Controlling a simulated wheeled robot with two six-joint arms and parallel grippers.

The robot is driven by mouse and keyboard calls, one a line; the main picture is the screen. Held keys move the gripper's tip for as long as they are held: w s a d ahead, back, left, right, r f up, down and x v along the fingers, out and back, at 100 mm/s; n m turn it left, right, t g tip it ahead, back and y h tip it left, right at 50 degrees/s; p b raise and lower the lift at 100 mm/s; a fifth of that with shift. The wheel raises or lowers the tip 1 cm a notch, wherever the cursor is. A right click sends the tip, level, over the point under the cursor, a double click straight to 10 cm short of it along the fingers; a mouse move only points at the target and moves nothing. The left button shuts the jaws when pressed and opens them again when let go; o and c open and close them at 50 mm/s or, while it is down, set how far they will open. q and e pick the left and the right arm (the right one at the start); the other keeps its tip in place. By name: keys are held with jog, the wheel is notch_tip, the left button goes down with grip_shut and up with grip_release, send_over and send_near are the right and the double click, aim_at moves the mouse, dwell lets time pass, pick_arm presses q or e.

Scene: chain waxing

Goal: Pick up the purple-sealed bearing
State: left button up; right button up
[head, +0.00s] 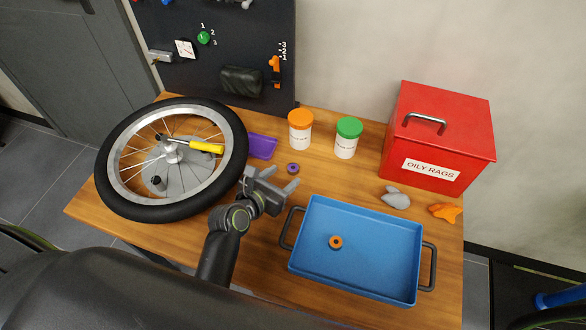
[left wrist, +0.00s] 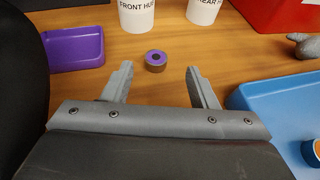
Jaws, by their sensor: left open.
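The purple-sealed bearing (head: 293,169) is a small ring lying flat on the wooden table, between the wheel and the blue tray. In the left wrist view the purple-sealed bearing (left wrist: 156,60) shows a purple top, a dark centre hole and a metal side. It sits just beyond the fingertips, roughly midway between them. My left gripper (head: 281,179) is open and empty, low near the table, with its fingers toward the bearing. The left wrist view also shows my open left gripper (left wrist: 158,75), not touching the bearing. My right gripper is not in view.
A blue tray (head: 318,203) holding an orange bearing (head: 336,242) is at right. A bicycle wheel (head: 120,205) lies at left, beside a purple tray (head: 262,147). Orange-lidded (head: 300,130) and green-lidded (head: 347,138) jars stand behind. A red box (head: 440,135), a grey rag (head: 395,198) and an orange rag (head: 446,212) are farther right.

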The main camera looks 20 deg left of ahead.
aim_at(293, 167)
pick_arm(q)
jog(key=shift+a+b+x, duration=0.15)
jog(key=shift+b+x, duration=0.05)
jog(key=shift+x, duration=1.15)
jog(key=shift+a+b+x, duration=0.15)
jog(key=shift+x, duration=1.2)
jog(key=shift+f, duration=0.15)
jog(key=c, duration=1.1)
